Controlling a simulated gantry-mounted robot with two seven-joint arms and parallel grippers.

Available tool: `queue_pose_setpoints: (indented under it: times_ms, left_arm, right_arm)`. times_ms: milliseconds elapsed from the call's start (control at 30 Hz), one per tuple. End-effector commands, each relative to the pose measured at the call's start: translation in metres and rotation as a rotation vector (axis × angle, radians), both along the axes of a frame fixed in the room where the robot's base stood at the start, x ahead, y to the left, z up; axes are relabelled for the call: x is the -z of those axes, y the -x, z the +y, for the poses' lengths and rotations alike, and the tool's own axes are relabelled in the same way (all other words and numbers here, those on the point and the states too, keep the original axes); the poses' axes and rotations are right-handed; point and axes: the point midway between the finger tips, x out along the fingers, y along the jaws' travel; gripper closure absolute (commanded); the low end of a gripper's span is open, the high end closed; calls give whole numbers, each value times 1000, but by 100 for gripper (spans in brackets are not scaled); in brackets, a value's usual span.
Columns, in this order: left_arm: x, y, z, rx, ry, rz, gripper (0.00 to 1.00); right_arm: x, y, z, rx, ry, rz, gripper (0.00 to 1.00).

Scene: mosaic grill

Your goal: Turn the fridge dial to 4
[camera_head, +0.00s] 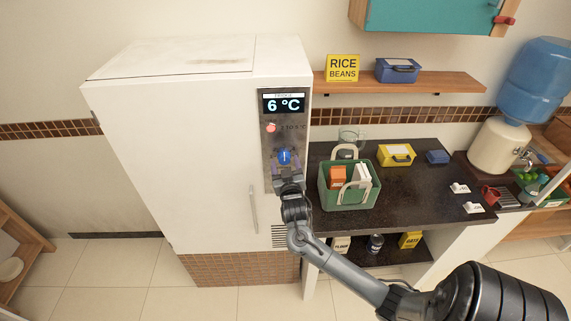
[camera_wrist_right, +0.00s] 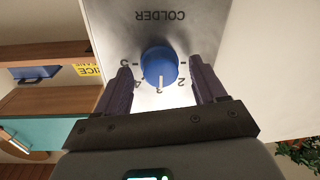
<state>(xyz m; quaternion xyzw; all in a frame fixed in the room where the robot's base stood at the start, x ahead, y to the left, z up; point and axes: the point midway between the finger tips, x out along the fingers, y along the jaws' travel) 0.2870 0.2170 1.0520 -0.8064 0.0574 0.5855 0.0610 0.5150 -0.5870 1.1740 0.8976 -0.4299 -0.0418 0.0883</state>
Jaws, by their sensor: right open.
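The white fridge (camera_head: 180,150) stands at the left in the head view. Its metal panel has a display (camera_head: 284,104) reading 6 °C and a blue dial (camera_head: 284,156). In the right wrist view, upside down, the dial (camera_wrist_right: 159,66) has a white pointer line towards the 3; the 4 is printed beside it on the left and the 2 on the right. My right gripper (camera_head: 286,176) is at the panel, its open fingers (camera_wrist_right: 160,72) on either side of the dial with a visible gap. My left gripper is out of view.
Above the dial is a round reddish knob or light (camera_head: 270,127). The fridge handle (camera_head: 254,209) is below and left of the gripper. A green basket (camera_head: 345,200) with boxes stands on the dark counter (camera_head: 415,200) close to the right of my right gripper.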

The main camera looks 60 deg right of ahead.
Motion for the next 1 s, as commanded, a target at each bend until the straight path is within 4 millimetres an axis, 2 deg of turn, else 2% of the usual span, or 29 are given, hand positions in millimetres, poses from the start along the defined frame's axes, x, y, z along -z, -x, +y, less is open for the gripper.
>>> queue_pose_setpoints:
  times_ms: [400,767,1000]
  left_arm:
    - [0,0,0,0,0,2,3]
    - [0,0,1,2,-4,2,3]
    - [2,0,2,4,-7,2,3]
  right_arm:
    - [0,-3,-5,0,-1,0,31]
    - [0,-3,-4,0,-1,0,86]
    - [1,-3,-4,0,-13,-18,86]
